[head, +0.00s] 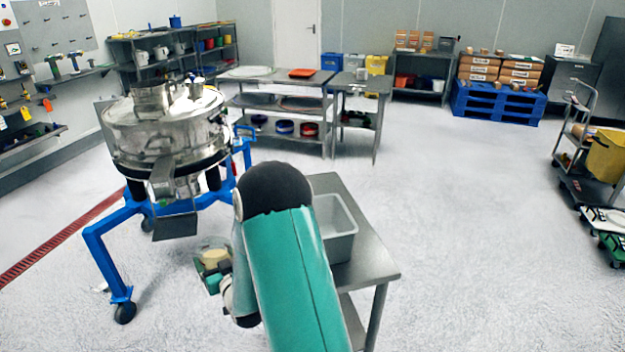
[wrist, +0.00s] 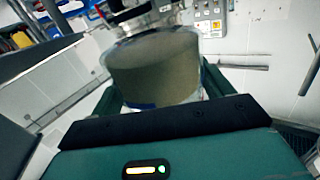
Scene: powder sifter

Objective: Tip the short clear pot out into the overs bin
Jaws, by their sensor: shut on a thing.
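The short clear pot (wrist: 155,70) fills the middle of the wrist view and holds a brownish powder. My gripper (wrist: 160,92) is shut on it, with one dark green finger on each side. In the head view the pot (head: 214,255) hangs over the floor, between the sifter and the steel table, and looks close to upright. My gripper (head: 212,270) is partly hidden behind my arm there. A grey open tub (head: 342,247) stands on the steel table to the right; it may be the overs bin. My arm hides its left part, and I cannot see its contents.
The round steel sifter (head: 170,135) on its blue wheeled frame (head: 105,255) stands to the left, its chute (head: 175,222) near the pot. The steel table (head: 375,272) is close on the right. Benches (head: 280,90) stand behind. Floor to the right is clear up to a trolley (head: 590,150).

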